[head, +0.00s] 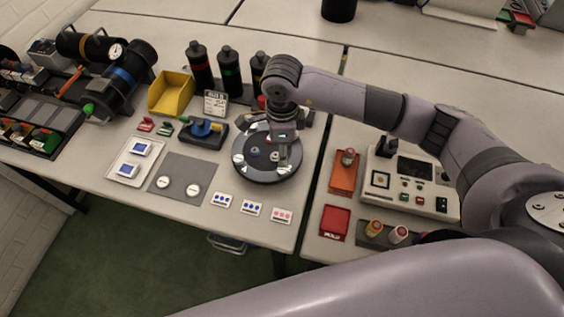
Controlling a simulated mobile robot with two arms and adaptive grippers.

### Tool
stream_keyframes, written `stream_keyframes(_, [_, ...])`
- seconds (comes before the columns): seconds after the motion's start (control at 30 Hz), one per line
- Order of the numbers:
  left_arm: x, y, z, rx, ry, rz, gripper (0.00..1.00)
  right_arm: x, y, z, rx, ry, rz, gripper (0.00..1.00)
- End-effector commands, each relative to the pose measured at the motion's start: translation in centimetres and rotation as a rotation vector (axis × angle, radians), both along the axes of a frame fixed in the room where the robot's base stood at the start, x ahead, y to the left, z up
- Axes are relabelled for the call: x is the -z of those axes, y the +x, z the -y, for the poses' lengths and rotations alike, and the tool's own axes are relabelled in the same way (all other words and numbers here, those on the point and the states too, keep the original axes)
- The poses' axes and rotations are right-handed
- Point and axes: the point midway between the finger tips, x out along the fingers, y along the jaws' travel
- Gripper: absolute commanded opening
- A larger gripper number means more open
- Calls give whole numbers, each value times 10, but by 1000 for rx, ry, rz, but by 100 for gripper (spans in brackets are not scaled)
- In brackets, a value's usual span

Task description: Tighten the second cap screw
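A round dark fixture (266,176) stands on the middle table, with pale pieces around its rim. Two small round parts, one dark (254,152) and one lighter (274,156), show near its centre; I cannot tell whether either is a cap screw. My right gripper (283,158) points down over the right half of the fixture, close to its top. The gripper and wrist hide part of the fixture there. Its fingertips are too small and dark to tell whether they are open or hold anything. My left gripper is not in view.
A grey mat (181,170) lies left.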

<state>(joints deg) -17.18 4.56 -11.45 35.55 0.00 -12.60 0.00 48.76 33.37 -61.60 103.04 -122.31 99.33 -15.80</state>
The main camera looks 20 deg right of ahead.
Motion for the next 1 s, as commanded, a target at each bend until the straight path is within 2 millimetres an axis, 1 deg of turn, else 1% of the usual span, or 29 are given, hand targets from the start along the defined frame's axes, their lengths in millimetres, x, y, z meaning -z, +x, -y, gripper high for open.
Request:
stream_keyframes(0.03, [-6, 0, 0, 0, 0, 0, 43, 10, -2, 0, 2, 0, -6, 43])
stream_keyframes(0.2, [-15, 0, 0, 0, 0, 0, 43, 45, -1, 0, 2, -1, -5, 43])
stream_keyframes(0.3, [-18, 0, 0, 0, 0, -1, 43, 63, -1, 0, 1, -1, -4, 43])
stream_keyframes(0.43, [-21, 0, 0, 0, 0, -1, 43, 78, -1, 0, 1, 0, -3, 43])
stream_keyframes(0.6, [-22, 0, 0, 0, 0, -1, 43, 87, 0, 0, 0, 0, 0, 43])
stream_keyframes(0.83, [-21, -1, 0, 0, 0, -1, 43, 88, 0, 0, 0, 0, 0, 43])
stream_keyframes(0.87, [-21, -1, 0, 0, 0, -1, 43, 88, 0, 0, 0, 0, 0, 42])
stream_keyframes(1.0, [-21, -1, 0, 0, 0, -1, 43, 88, 0, 0, 0, 0, 0, 33])
